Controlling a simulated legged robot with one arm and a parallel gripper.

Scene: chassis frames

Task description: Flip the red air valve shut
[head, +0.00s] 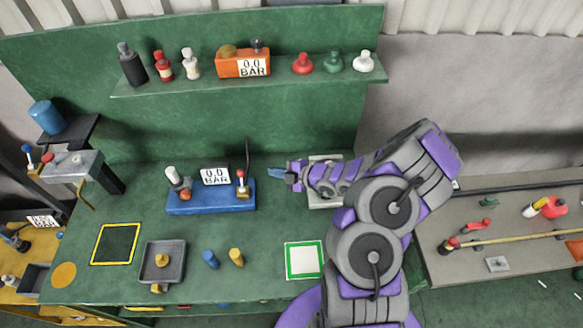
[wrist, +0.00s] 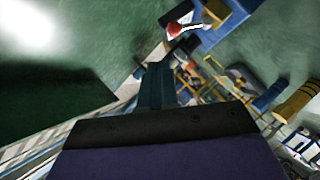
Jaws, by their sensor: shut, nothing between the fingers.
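A small lever with a red knob (head: 241,174) stands about upright at the right end of a blue base (head: 208,204) on the green bench.
A white and orange fitting (head: 173,178) stands on the base's left end. A thin dark post (head: 247,153) rises behind the lever. In front are a grey tray (head: 162,262), blue and yellow pegs, and a green-bordered square (head: 304,260). A shelf (head: 200,81) runs behind.

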